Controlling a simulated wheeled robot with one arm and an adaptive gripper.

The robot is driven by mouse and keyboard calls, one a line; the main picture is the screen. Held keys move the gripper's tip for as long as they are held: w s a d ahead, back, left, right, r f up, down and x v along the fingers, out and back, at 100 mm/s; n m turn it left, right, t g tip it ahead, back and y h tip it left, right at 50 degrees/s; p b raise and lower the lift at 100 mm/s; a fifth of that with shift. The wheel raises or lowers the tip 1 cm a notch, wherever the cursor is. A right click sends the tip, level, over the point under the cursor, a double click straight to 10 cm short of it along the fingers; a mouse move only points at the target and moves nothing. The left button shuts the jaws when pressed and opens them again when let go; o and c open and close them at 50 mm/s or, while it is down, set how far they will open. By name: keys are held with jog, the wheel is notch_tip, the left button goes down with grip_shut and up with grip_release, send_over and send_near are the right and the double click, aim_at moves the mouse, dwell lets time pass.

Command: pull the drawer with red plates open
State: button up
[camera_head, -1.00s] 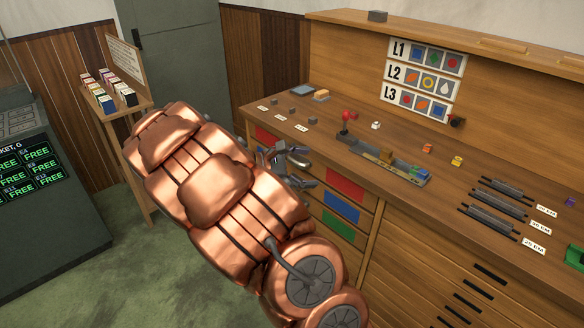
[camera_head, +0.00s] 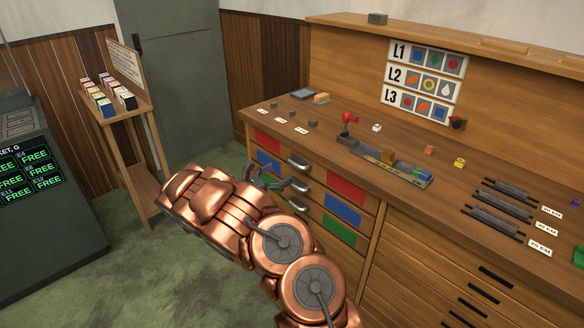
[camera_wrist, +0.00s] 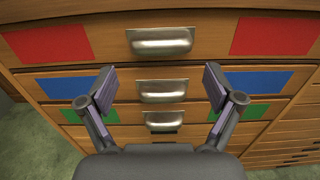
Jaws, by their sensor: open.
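The top drawer (camera_wrist: 107,38) has a red plate at each end, one at left (camera_wrist: 47,44) and one at right (camera_wrist: 275,36); its front looks flush with the cabinet. Its metal cup handle (camera_wrist: 160,40) is in the middle; in the head view the handle (camera_head: 299,162) also shows. My gripper (camera_wrist: 160,84) is open and empty, in front of the cabinet. In the wrist view its fingers lie below the red drawer's handle, on either side of the blue drawer's handle (camera_wrist: 162,91). In the head view my gripper (camera_head: 270,178) is low beside the drawers.
Below are a drawer with blue plates (camera_wrist: 252,83) and one with green plates (camera_wrist: 248,112), both looking shut. The worktop (camera_head: 400,208) above carries a red-knobbed device (camera_head: 348,118) and several small parts. A wooden card stand (camera_head: 118,115) is at left. Green floor is clear between.

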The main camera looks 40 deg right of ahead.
aim_at(294, 166)
jog(key=shift+s+d+p, duration=0.1)
jog(key=shift+d+p, duration=0.3)
jog(key=shift+d, duration=2.75)
jog(key=c, duration=1.5)
jog(key=shift+c, duration=0.2)
